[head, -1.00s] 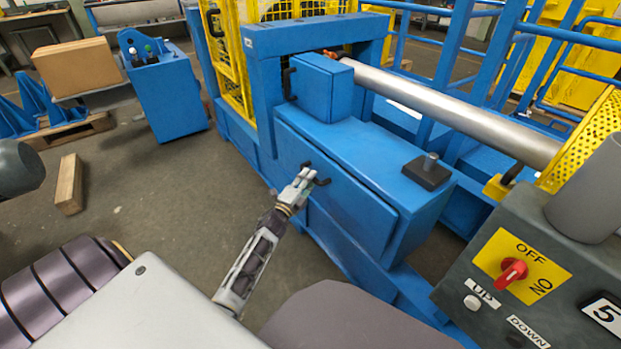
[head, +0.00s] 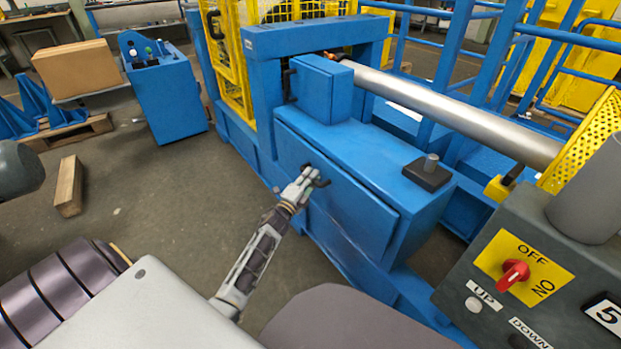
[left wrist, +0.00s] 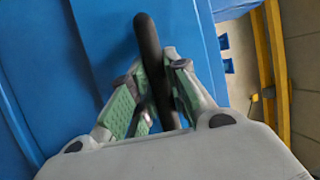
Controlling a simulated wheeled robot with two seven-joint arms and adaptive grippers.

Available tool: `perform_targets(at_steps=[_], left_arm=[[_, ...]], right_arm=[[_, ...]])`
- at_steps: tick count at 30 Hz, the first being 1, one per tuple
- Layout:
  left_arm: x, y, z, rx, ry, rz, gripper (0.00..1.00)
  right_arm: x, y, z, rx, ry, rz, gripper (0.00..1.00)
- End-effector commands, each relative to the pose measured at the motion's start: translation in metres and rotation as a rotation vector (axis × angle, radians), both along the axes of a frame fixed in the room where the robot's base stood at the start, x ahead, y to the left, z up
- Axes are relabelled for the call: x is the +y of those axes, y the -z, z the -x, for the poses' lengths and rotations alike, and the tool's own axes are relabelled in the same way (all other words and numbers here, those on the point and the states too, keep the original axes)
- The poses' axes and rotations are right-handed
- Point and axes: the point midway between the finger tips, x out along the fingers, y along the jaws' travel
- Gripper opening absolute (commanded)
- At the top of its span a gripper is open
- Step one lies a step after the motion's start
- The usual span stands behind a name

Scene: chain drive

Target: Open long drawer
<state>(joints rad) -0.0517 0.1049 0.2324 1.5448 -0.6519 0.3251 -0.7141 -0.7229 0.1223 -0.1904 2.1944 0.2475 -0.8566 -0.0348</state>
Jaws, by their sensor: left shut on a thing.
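The long blue drawer (head: 352,212) is the long front panel on the near side of the blue machine. It looks flush or nearly flush with the body; a small gap is hard to judge. Its black bar handle (head: 324,183) sits near the upper middle of the front. My left gripper (head: 310,178) is shut on this handle. In the left wrist view, the dark handle (left wrist: 148,42) runs between the green-padded fingers of the left gripper (left wrist: 154,84), against the blue front. The fingers hide part of the handle. My right gripper is out of view.
A grey control box (head: 535,270) with a red switch stands at the right. A black block with a peg (head: 428,174) sits on the machine top. A wooden block (head: 69,186) lies on the floor at left. The floor before the drawer is clear.

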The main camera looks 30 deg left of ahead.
Motion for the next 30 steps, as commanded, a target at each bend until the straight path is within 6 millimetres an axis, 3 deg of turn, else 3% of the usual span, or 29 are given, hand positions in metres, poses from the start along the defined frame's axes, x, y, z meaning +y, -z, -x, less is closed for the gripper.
perform_targets(at_steps=[10, 30], left_arm=[[0.003, 0.001, 0.007, 0.002, -0.001, 0.001, 0.00], [0.021, 0.001, 0.051, 0.004, -0.001, 0.001, 0.00]], right_arm=[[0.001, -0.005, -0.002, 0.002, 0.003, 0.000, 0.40], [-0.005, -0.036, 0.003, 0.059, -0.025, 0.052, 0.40]])
